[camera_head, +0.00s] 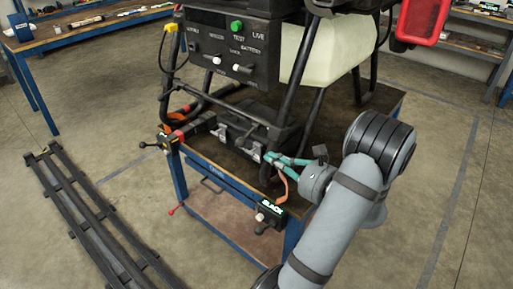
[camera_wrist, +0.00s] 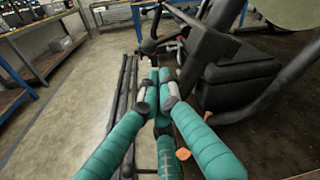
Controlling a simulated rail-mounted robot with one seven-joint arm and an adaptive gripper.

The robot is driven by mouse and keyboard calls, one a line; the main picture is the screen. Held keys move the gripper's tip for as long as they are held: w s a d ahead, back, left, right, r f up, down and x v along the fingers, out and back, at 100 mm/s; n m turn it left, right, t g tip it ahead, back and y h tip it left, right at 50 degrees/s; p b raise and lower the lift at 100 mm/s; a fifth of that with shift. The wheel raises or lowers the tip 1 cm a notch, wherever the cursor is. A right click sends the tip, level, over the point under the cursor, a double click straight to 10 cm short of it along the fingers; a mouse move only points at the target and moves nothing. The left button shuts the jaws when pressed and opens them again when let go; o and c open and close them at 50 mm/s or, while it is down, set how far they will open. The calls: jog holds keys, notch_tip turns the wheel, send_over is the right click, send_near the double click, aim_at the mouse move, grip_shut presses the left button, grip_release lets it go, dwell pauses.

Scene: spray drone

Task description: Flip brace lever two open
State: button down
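My gripper (camera_head: 270,158) has teal fingers and is beside the drone's dark lower frame, over the table's near edge. In the wrist view its fingers (camera_wrist: 159,78) converge and their tips look together, with nothing clearly between them. An orange lever-like piece (camera_head: 284,186) hangs just below the fingers; an orange part also shows near them in the wrist view (camera_wrist: 183,154). A dark clamp with a black-knobbed handle (camera_head: 150,145) sits at the table's left corner. No part is legibly marked as brace lever two, so I cannot tell which one it is.
The drone's control panel (camera_head: 233,50) with a green button stands above. The blue-framed table (camera_head: 222,180) carries the drone. Dark rails (camera_head: 95,220) lie on the floor at left; open floor surrounds them.

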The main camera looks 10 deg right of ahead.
aim_at(246, 136)
jog(key=r+x, duration=0.1)
jog(key=x, duration=0.6)
jog(key=shift+f, duration=0.45)
jog(key=shift+a+r+m+p, duration=0.5)
jog(key=shift+r+m+p, duration=0.2)
jog(key=shift+p, duration=0.05)
